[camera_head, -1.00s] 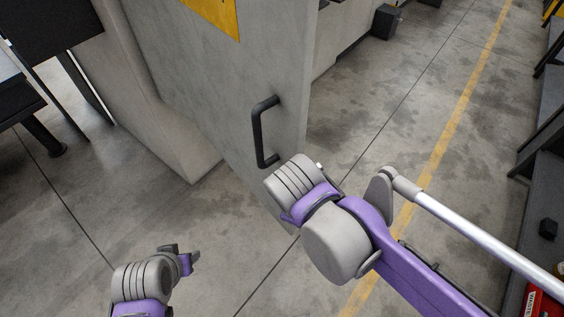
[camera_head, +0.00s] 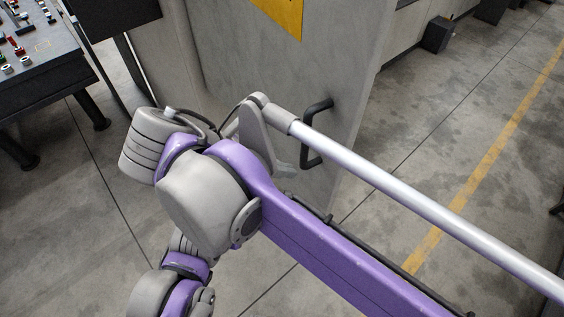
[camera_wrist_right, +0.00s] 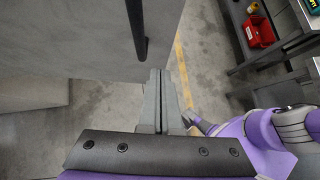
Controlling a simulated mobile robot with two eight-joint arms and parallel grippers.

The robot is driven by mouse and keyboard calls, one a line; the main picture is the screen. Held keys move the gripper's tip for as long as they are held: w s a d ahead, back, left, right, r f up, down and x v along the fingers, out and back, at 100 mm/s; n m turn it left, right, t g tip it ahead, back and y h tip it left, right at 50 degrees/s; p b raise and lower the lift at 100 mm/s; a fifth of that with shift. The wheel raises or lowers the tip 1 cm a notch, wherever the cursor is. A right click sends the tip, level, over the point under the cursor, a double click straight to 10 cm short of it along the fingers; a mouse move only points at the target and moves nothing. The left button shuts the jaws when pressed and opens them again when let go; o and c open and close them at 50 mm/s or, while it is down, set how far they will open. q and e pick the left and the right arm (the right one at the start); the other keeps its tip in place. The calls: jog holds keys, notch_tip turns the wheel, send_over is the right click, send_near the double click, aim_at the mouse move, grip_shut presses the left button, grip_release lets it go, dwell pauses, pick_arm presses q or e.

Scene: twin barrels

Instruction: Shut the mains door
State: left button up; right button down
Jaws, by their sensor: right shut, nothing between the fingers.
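The mains door is a tall grey panel (camera_head: 225,60) with a yellow sign (camera_head: 283,14) and a black bar handle (camera_head: 331,135). It stands swung open from the grey housing in the head view. In the right wrist view, the handle (camera_wrist_right: 137,25) lies just beyond my right gripper (camera_wrist_right: 160,75), whose fingers are shut and empty beside the door face. I cannot tell whether they touch the door. In the head view, my right arm crosses in front of the door and largely hides its hand.
A control desk (camera_head: 45,45) with coloured buttons stands at upper left. Open concrete floor with a yellow line (camera_head: 480,165) lies right of the door. The right wrist view shows a red bin (camera_wrist_right: 260,32) on a shelf at upper right.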

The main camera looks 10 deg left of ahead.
aim_at(330, 168)
jog(key=shift+w+d+f+p, duration=0.1)
jog(key=shift+w+d+f, duration=0.6)
jog(key=shift+w+d, duration=0.3)
jog(key=shift+w+d+f+p, duration=0.1)
jog(key=shift+w+d+f, duration=0.7)
jog(key=shift+d, duration=0.25)
jog(key=shift+w+d+f+p, duration=0.1)
jog(key=shift+w+d+f, duration=0.55)
jog(key=shift+w+d, duration=0.35)
